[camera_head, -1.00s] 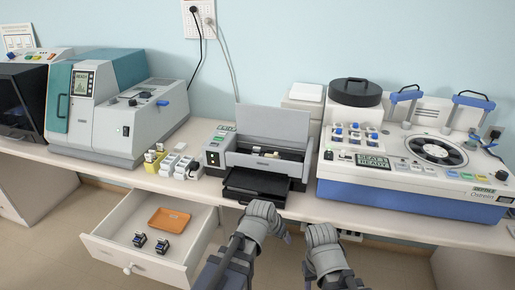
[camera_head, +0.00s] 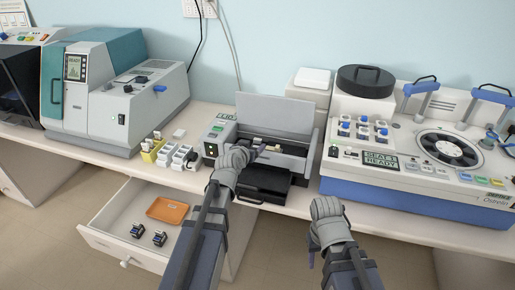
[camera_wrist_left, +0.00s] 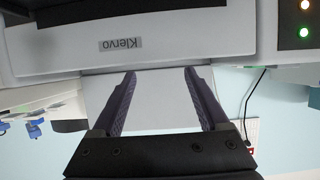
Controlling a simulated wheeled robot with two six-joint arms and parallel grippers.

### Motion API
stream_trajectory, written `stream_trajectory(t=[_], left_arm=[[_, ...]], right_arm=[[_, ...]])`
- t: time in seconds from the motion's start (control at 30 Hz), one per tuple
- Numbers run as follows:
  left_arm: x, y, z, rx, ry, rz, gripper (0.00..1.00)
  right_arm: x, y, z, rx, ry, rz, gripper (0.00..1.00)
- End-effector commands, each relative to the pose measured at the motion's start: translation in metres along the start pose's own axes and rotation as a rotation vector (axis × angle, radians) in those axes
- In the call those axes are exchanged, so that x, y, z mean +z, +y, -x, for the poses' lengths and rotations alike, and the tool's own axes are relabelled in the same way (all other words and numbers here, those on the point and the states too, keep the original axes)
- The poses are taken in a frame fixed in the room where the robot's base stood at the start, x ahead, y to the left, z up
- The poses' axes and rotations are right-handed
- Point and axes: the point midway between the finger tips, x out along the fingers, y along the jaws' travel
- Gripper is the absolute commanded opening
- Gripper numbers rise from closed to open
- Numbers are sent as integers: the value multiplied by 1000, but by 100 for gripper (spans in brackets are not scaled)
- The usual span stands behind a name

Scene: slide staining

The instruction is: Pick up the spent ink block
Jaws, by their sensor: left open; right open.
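The grey printer-like machine (camera_head: 285,109) has its lid up, and small cream-coloured pieces (camera_head: 257,141) show inside its bay. I cannot tell for certain which piece is the spent ink block. My left gripper (camera_head: 258,151) is at the left front of the open bay, partly covering it.
A black tray (camera_head: 262,184) juts from the machine's front. An open drawer (camera_head: 120,215) holds an orange dish (camera_head: 168,210) and two small dark blocks (camera_head: 149,234). Small white and yellow holders (camera_head: 180,157) stand left of the machine. A large stainer (camera_head: 410,190) stands to the right.

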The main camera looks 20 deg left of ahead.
Motion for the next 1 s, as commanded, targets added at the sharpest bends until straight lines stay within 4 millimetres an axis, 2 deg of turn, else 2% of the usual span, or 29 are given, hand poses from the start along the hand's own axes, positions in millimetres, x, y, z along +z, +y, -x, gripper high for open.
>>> stream_trajectory(t=[0.03, 0.1, 0.37, 0.7, 0.93, 1.0], left_arm=[[1, 0, -10, 0, 0, -1, 78], [1, 0, -16, 1, 0, 0, 78], [2, -1, -24, 1, -1, 1, 78], [3, -3, -69, 2, -1, 0, 78], [2, -3, -68, 1, -1, 0, 78], [2, -3, -68, 1, -1, 0, 70]], right_arm=[[0, 0, -5, 0, 0, 0, 50], [-1, -1, -7, 0, 0, 0, 50], [-1, -1, -11, 0, 0, 0, 50], [-2, -3, -29, 0, 0, 0, 50], [-2, -3, -28, 0, 0, 0, 50], [-2, -3, -28, 0, 0, 0, 50]])
